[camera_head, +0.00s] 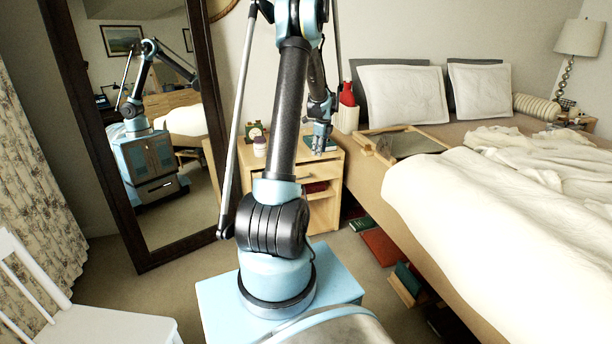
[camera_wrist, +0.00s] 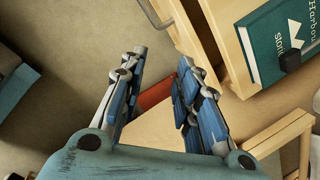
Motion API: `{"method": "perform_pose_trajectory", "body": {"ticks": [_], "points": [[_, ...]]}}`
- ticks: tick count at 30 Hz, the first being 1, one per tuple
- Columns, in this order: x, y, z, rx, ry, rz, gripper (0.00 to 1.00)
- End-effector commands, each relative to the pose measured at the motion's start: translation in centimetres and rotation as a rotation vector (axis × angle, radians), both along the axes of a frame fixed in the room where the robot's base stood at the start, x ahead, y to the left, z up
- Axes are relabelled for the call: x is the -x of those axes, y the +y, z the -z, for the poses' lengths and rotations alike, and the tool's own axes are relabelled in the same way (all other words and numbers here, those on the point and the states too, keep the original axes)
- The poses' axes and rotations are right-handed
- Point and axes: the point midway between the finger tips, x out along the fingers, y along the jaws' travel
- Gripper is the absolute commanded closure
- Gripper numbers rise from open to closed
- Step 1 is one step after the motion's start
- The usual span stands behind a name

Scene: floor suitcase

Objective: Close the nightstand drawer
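The light-wood nightstand (camera_head: 330,178) stands beyond my arm, between the mirror and the bed. Its upper drawer (camera_head: 297,172) appears pulled partly out; my arm hides much of its front. In the wrist view, the drawer front (camera_wrist: 198,38) with a metal handle (camera_wrist: 156,14) is at the top, with a dark gap between it and the nightstand's body (camera_wrist: 232,55). My gripper (camera_head: 319,150) is over the nightstand's right front in the head view. In the wrist view its fingers (camera_wrist: 161,68) are apart with nothing held, below the handle and not visibly touching the drawer.
A teal book (camera_wrist: 275,45) lies on the nightstand top, beside a small jar (camera_head: 259,146). A mirror (camera_head: 130,215) and white chair (camera_head: 85,325) are left.

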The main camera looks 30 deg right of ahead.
Motion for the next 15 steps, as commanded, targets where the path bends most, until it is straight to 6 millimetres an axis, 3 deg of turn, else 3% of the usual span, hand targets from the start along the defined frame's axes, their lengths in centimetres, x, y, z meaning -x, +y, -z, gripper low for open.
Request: {"method": "perform_pose_trajectory", "body": {"ticks": [9, 15], "points": [[-1.3, 4.2, -1.7, 0.117, 0.035, -0.591, 0.70], [-1.6, 5.3, -2.1, 0.150, 0.045, -0.765, 0.70]]}}
